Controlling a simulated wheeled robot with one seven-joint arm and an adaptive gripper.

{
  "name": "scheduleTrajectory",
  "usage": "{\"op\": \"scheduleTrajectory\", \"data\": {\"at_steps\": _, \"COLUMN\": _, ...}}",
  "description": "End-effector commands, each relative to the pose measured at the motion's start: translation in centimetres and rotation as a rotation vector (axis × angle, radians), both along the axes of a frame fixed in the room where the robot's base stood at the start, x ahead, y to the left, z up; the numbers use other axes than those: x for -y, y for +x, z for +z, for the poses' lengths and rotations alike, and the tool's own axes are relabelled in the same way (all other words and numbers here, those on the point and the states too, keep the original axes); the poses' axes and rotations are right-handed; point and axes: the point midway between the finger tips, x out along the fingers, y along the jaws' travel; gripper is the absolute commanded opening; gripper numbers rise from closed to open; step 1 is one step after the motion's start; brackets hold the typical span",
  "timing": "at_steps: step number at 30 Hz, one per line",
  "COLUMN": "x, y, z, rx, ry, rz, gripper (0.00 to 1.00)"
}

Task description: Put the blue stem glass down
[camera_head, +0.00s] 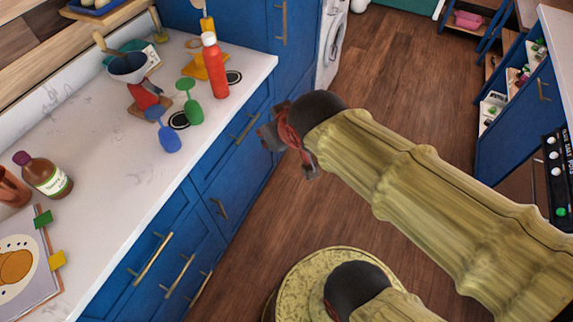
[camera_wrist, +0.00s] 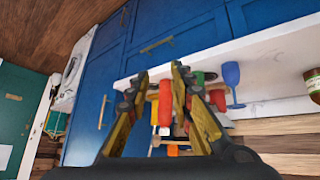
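The blue stem glass (camera_head: 167,138) stands on the white counter near its front edge, bowl down and foot up. It also shows in the wrist view (camera_wrist: 232,75), right of my fingers and apart from them. My gripper (camera_head: 272,138) is out over the floor, to the right of the counter edge and the glass. In the wrist view my gripper (camera_wrist: 159,72) has its fingers apart with nothing held between them. The red bottle (camera_wrist: 165,102) shows in the gap, farther off.
A green stem glass (camera_head: 192,108) stands bowl down close to the blue one, with the red bottle (camera_head: 215,70) behind. A brown bottle (camera_head: 45,177) and open book (camera_head: 25,265) are at left. The counter's front middle (camera_head: 115,190) is clear.

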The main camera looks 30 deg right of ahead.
Motion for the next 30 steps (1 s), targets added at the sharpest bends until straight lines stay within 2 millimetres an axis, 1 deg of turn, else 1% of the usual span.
{"op": "scheduleTrajectory", "data": {"at_steps": 1, "x": -0.4, "y": -2.3, "z": 0.3, "rx": -0.042, "ry": 0.017, "rz": -0.002, "gripper": 0.23}}
{"op": "scheduleTrajectory", "data": {"at_steps": 3, "x": -1.0, "y": -5.0, "z": 0.2, "rx": -0.103, "ry": 0.039, "rz": -0.002, "gripper": 0.23}}
{"op": "scheduleTrajectory", "data": {"at_steps": 6, "x": -1.7, "y": -7.8, "z": 0.0, "rx": -0.166, "ry": 0.063, "rz": 0.005, "gripper": 0.23}}
{"op": "scheduleTrajectory", "data": {"at_steps": 9, "x": -2.0, "y": -9.2, "z": -0.1, "rx": -0.198, "ry": 0.076, "rz": 0.01, "gripper": 0.23}}
{"op": "scheduleTrajectory", "data": {"at_steps": 12, "x": -2.1, "y": -9.6, "z": -0.2, "rx": -0.208, "ry": 0.078, "rz": 0.013, "gripper": 0.23}}
{"op": "scheduleTrajectory", "data": {"at_steps": 30, "x": -2.1, "y": -9.5, "z": -0.2, "rx": -0.206, "ry": 0.078, "rz": 0.011, "gripper": 0.23}}
